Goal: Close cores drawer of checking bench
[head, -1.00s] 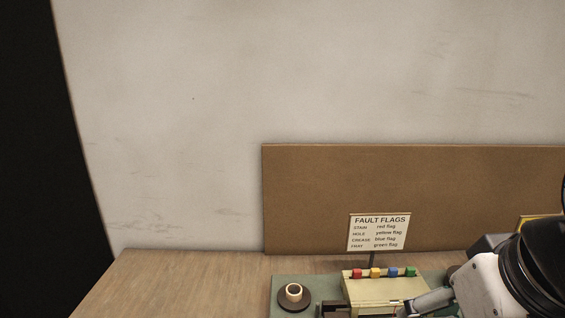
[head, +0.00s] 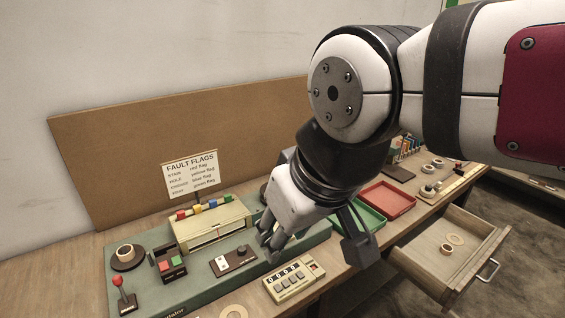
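The cores drawer (head: 418,277) of the checking bench (head: 343,278) is pulled out at the lower right in the head view. It is a wooden box with a metal handle (head: 488,271) on its front. My arm comes in from the upper right and passes above the drawer.
A counter box (head: 293,283) and a green machine (head: 207,285) with a red-knobbed lever (head: 120,292) stand left. Open floor (head: 520,240) lies right of the drawer.

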